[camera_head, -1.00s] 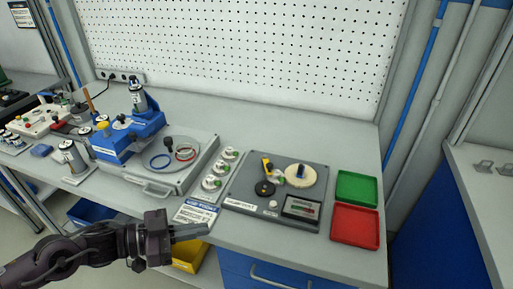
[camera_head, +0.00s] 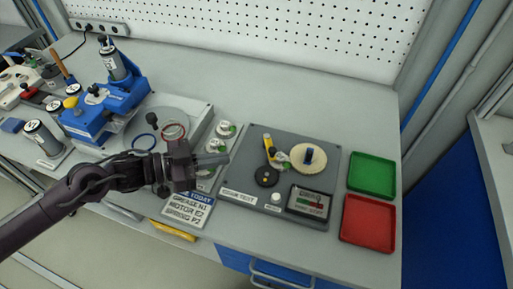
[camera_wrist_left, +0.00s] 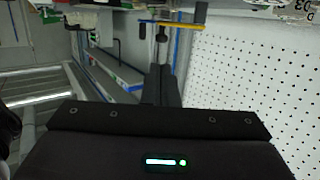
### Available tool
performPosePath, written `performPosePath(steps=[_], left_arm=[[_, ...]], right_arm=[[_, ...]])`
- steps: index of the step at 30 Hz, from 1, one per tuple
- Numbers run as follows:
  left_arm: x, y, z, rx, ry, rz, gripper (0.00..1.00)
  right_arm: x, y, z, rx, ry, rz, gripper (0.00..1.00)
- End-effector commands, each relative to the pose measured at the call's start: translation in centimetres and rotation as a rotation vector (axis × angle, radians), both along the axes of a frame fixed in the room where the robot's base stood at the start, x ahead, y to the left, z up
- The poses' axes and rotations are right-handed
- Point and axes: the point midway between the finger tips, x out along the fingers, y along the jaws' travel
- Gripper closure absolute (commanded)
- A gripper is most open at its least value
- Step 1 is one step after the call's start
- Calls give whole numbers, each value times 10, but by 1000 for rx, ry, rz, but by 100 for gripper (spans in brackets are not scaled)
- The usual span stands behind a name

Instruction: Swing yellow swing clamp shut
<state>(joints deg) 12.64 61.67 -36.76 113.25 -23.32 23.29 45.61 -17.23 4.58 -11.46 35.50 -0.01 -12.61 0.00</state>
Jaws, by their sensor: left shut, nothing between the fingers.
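The yellow swing clamp (camera_head: 267,143) stands on the grey test plate (camera_head: 240,186), beside a cream disc (camera_head: 312,168) with a dark blue block on it. The clamp's arm lies left of the disc, not across it, and a black round knob (camera_head: 266,177) sits just in front. My left gripper (camera_head: 227,159) is shut and empty, left of the clamp and apart from it, above the bench. In the left wrist view its fingers (camera_wrist_left: 162,85) are together, and a yellow bar (camera_wrist_left: 172,23) shows beyond them. My right gripper is not in view.
Green (camera_head: 371,175) and red (camera_head: 368,220) trays lie right of the plate. A small display (camera_head: 309,202) is on its front. A printed card (camera_head: 188,209) lies at the bench edge below my left arm. A blue fixture (camera_head: 105,112) stands at left.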

Motion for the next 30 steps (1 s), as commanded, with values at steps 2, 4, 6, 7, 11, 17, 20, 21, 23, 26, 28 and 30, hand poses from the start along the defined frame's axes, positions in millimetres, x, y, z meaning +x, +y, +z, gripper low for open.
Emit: performPosePath(steps=[2,4,6,7,11,17,20,21,23,26,28,30], left_arm=[[7,-18,1,-6,-4,-1,100],[11,-33,-1,-6,-2,-3,100],[16,-46,-4,-5,-2,-3,100],[18,-51,-6,-4,-2,-2,100],[25,-71,-10,-2,-1,-2,100],[31,-87,-15,0,-2,0,100],[32,-90,-17,1,-2,-1,100],[32,-90,-17,1,-2,0,100],[32,-90,-17,1,-2,0,100],[32,-90,-17,1,-2,0,100],[32,-90,-17,1,-2,0,100],[31,-91,-17,1,-1,3,100]], right_arm=[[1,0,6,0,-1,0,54],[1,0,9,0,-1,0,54],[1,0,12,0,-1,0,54],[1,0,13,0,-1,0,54],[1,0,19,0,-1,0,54],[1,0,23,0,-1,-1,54],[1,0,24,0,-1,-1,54],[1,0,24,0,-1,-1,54],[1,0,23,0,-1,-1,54],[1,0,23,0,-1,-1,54],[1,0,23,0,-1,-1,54],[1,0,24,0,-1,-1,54]])
